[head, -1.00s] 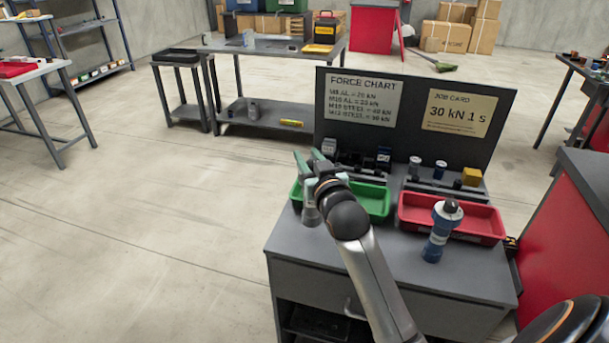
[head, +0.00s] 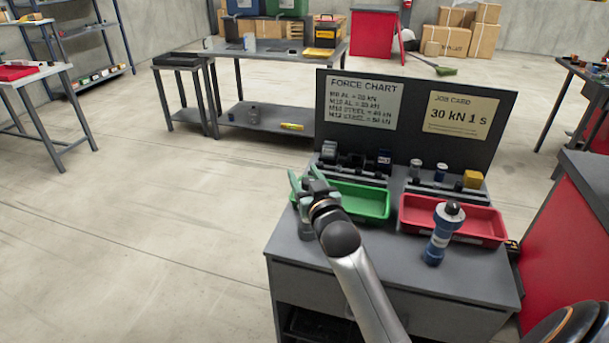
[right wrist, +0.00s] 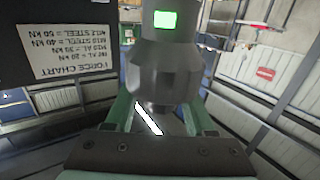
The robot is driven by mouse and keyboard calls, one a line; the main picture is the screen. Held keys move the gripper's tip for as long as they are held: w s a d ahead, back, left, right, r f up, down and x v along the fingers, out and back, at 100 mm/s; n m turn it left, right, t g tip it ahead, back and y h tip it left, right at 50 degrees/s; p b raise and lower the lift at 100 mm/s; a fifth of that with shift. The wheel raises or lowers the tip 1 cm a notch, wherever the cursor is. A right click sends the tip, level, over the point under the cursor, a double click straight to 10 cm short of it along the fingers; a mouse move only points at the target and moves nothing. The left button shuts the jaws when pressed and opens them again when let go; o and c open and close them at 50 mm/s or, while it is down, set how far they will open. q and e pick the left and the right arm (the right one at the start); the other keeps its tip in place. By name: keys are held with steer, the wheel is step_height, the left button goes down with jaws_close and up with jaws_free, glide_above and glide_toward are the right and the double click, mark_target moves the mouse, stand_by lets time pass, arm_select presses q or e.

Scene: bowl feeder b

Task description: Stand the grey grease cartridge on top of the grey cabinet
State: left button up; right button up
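The grey grease cartridge (head: 304,230) hangs below my right gripper (head: 303,177) in the head view, over the left part of the grey cabinet's top (head: 370,252). In the right wrist view the cartridge is large and grey with a bright green patch (right wrist: 165,60). Its narrower end lies between the green fingers of my right gripper (right wrist: 160,115), which are closed around it. It looks about upright. Its lower end is at or just over the cabinet top; I cannot tell if it touches. My left gripper is out of view.
A green tray (head: 372,214) stands just right of the cartridge. A red tray (head: 480,234) and a blue bottle-like tool (head: 438,240) stand further right. A dark board with charts (head: 410,128) rises behind. The cabinet's front left top is clear.

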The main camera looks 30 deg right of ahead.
steer(key=shift+o, duration=0.6)
steer(key=shift+r, duration=0.1)
steer(key=shift+s+r, duration=0.1)
steer(key=f+v, duration=0.1)
steer(key=v, duration=1.1)
steer(key=s+a+f+n+g+y, duration=0.2)
steer(key=a+f, duration=0.2)
steer(key=f, duration=0.4)
steer(key=s+a+f+n+g+y, duration=0.25)
steer(key=a+f, duration=0.25)
steer(key=f, duration=0.3)
steer(key=s+a+f+g+y, duration=0.1)
steer(key=s+a+f, duration=0.2)
steer(key=s+f, duration=0.3)
steer(key=s+a+f+g+y, duration=0.2)
steer(key=s+a+f, duration=0.1)
steer(key=s+f, duration=0.3)
steer(key=shift+a+f+n, duration=0.25)
steer(key=shift+f+n, duration=0.2)
steer(key=shift+f, duration=0.45)
